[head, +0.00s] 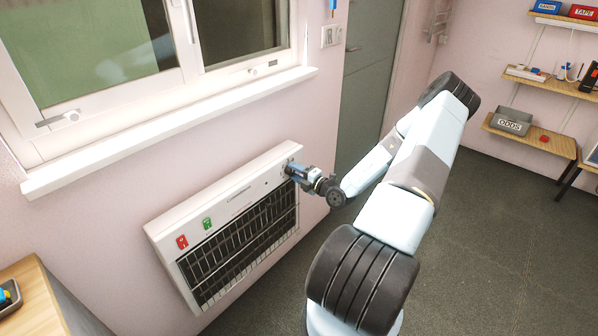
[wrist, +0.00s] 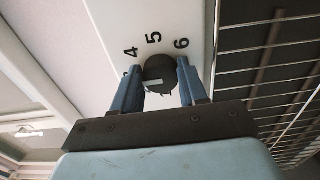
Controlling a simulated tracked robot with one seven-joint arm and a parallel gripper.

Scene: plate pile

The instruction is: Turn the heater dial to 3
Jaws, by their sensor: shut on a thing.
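The white heater (head: 240,243) is mounted on the wall below the window, with a dark wire grille. In the wrist view, its round dark dial (wrist: 158,75) sits on the white panel, with 4, 5 and 6 printed around its far side. A number left of the dial is mostly hidden by a finger. My gripper (head: 296,172) is at the heater's upper right corner. In the wrist view, my gripper (wrist: 160,69) is shut on the dial, one blue finger on each side. A pale mark shows on the dial, but I cannot tell which number it indicates.
A red switch (head: 182,241) and a green switch (head: 207,223) are at the heater's left end. The window sill (head: 170,128) runs above it. A wooden cabinet (head: 35,295) stands at lower left. Shelves hang at the right, and the dark floor there is clear.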

